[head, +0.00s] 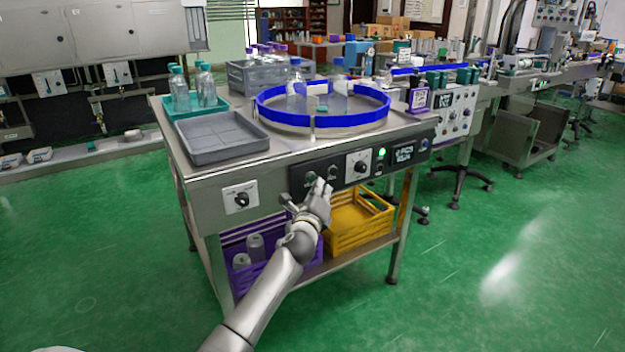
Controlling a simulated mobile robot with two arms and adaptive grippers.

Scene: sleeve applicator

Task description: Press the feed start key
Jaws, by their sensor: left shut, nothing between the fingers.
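A black control panel (344,178) runs along the front of the steel feed table (225,174). It carries a dial on a white plate (361,166), a green-lit round key (381,153), a small display (404,154) and several dark round keys. The labels are too small to read, so I cannot tell which key is the feed start key. My left gripper (321,186) is shut and empty. It points at the panel's left part, in front of or close to the dark keys there; I cannot tell if it touches. My right gripper is not in view.
A blue-rimmed turntable (322,119) with bottles stands on the table, beside a grey tray (212,139) and a green tray (190,111). A purple crate (236,279) and a yellow crate (362,228) sit below.

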